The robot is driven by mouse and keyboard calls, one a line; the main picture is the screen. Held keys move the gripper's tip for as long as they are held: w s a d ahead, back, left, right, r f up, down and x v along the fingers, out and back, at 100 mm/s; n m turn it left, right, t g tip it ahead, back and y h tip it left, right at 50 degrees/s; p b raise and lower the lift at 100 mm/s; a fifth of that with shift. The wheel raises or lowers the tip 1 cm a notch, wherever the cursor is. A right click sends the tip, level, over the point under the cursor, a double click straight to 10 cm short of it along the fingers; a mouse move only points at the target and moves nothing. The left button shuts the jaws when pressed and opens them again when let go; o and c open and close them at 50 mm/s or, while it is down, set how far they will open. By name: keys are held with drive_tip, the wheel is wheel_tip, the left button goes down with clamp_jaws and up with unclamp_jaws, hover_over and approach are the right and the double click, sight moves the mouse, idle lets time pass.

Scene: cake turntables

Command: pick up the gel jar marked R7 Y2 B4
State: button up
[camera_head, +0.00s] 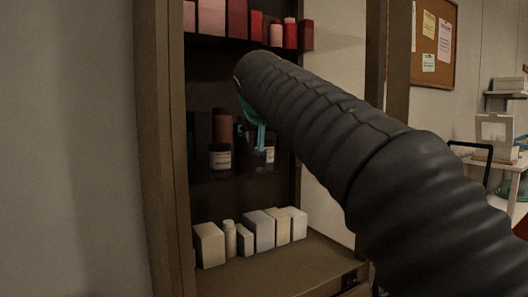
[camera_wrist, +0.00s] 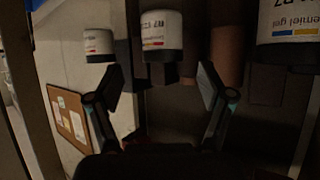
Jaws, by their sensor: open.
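My gripper (camera_head: 258,137) is open inside the cabinet at the middle shelf, partly hidden by my arm. In the wrist view, which looks upside down, its two fingers (camera_wrist: 160,88) stand apart with nothing held. A white-labelled jar with a dark lid (camera_wrist: 162,35) lies ahead between the fingertips; its label has coloured marks, and its small print I cannot read surely. A smaller-looking jar (camera_wrist: 98,44) is to its left and a nearer-looking one (camera_wrist: 288,24) to its right. In the head view, one labelled jar (camera_head: 220,158) stands left of the gripper and another (camera_head: 268,156) sits behind it.
Dark and brown containers (camera_head: 222,125) stand at the back of the middle shelf. Pink and red boxes (camera_head: 211,18) fill the shelf above. White boxes (camera_head: 209,243) and a small bottle (camera_head: 230,238) stand below. The cabinet's side post (camera_head: 160,150) bounds the left.

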drive_tip(key=shift+a+x, duration=0.2)
drive_tip(key=shift+x, duration=2.6)
drive_tip(key=shift+s+f, duration=0.15)
drive_tip(key=c, duration=1.3)
